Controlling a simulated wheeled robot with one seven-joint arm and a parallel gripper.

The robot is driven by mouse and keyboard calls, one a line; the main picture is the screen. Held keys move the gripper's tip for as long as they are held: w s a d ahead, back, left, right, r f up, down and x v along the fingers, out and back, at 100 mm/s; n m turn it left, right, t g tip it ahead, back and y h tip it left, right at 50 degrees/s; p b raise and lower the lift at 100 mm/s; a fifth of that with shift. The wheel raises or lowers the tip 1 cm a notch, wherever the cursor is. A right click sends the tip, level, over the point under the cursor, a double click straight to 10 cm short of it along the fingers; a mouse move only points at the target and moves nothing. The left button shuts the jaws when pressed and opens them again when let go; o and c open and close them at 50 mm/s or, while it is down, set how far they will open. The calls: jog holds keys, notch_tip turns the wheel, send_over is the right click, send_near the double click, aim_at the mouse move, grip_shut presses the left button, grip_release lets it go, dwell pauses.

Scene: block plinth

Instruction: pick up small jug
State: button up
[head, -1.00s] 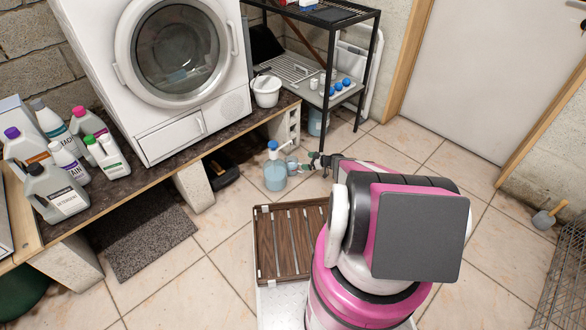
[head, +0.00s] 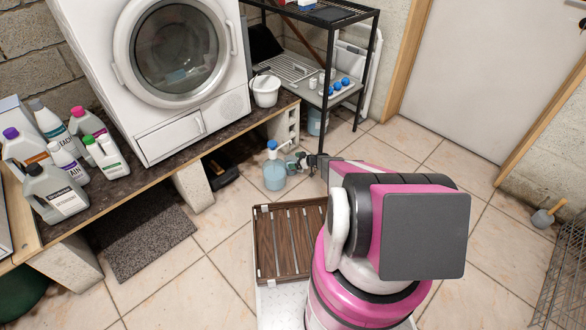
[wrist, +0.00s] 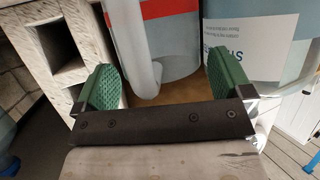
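In the wrist view, a pale jug (wrist: 180,52) with a red band stands directly in front of my gripper (wrist: 164,84). Its light grey handle (wrist: 138,50) reaches down between the two green finger pads. The fingers are wide apart, and I see neither pad pressing on the handle. In the head view, my gripper (head: 298,163) is low over the floor, right beside a blue pump bottle (head: 274,174). The jug is too small and covered there to make out clearly.
A labelled bluish container (wrist: 262,45) stands close by the right finger. A concrete block (wrist: 50,45) is at the left. In the head view, a bench (head: 150,172) carries the washing machine (head: 180,60) and several detergent bottles. A black shelf (head: 362,70) stands behind.

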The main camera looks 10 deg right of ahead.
jog(key=c, duration=1.2)
jog(key=shift+r, duration=0.15)
